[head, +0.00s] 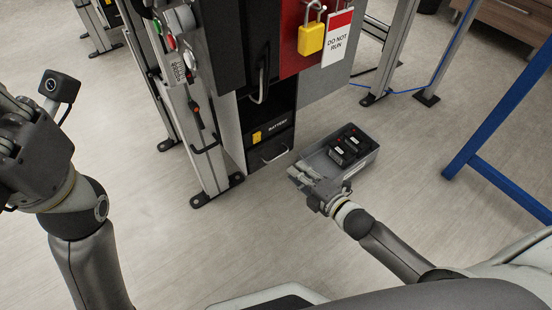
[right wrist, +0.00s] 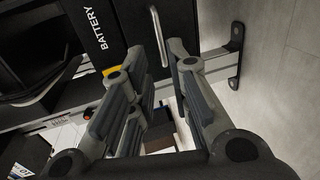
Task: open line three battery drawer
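The battery drawer (head: 270,141) has a black front with white BATTERY lettering and a yellow label, low in the cabinet. Its front looks about flush with the cabinet. Its light bar handle (head: 274,155) runs across the lower front; the handle also shows in the right wrist view (right wrist: 159,36). My right gripper (head: 300,175) is open and empty, in front of and to the right of the drawer. In the right wrist view, the handle is beyond the open fingers, apart from them. My left gripper (head: 22,125) is partly cut off at the left edge, its fingertips hidden.
A yellow padlock (head: 311,38) and a DO NOT RUN tag (head: 337,38) hang above. A blue frame (head: 490,120) stands at right.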

